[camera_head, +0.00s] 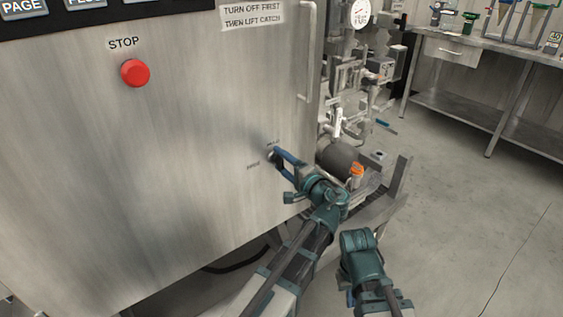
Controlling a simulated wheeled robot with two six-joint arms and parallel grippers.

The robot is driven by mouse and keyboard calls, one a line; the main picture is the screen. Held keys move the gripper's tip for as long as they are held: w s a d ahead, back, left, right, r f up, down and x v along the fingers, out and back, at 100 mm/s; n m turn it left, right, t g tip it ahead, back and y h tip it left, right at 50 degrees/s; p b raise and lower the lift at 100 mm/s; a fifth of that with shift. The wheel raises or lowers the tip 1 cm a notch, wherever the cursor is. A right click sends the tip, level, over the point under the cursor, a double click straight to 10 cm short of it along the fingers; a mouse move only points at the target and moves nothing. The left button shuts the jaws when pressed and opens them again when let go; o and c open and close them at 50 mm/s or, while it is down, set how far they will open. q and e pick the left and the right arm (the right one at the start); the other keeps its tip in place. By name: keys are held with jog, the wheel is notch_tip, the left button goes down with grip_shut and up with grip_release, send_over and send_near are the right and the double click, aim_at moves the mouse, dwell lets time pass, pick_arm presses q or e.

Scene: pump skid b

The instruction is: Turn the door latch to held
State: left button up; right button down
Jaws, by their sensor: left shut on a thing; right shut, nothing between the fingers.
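The door latch (269,149) is a small grey part on the lower right of the large metal cabinet door. Small dark markings sit above it and to its lower left, too small to read surely. My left gripper (279,155), with blue fingers, is shut on the latch and hides most of it, so I cannot tell its exact angle. My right gripper (350,297) hangs low in front of the cabinet, apart from the door. It is shut and empty, and its fingers are mostly hidden behind its own arm.
The cabinet door (150,190) carries a red stop button (135,73), a sign (252,16) and a long vertical handle (308,50). Pipes and a dark grey motor (338,158) stand just right of it. A metal bench (480,50) is at the back right. The floor between is mostly clear.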

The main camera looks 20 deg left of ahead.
pick_arm(q)
jog(key=shift+m, duration=0.5)
jog(key=o, duration=1.4)
jog(key=shift+s+d, duration=0.1)
pick_arm(e)
jog(key=shift+d, duration=0.15)
